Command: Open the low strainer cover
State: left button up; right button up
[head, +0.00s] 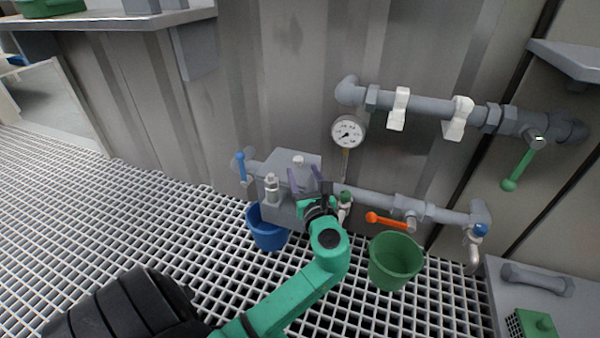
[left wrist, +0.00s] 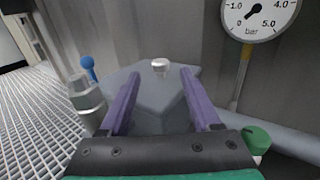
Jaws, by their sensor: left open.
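The low strainer is a grey box-shaped housing (head: 280,205) on the lower pipe. Its flat grey cover (head: 283,163) has a small pale knob (head: 298,159) on top. In the left wrist view the cover (left wrist: 150,100) lies beyond and below my fingers, and the silver knob (left wrist: 160,64) shows between the fingertips. My left gripper (head: 305,173) is open and empty, with its two purple fingers spread over the cover; it also shows in the left wrist view (left wrist: 160,73). I cannot tell whether the fingers touch the cover. My right gripper is out of view.
A metal fitting (head: 271,187) and a blue-handled valve (head: 241,166) stand left of the cover. A pressure gauge (head: 348,132) is behind right. An orange lever (head: 388,221) sits on the lower pipe. Blue (head: 266,234) and green (head: 395,262) buckets are below. The grating at left is clear.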

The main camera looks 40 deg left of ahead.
aim_at(299, 163)
pick_arm(q)
jog(key=b+x, duration=0.1)
jog(key=x, duration=0.4)
jog(key=shift+d, duration=0.1)
grip_shut()
jog(key=shift+f, duration=0.1)
dwell(1.1)
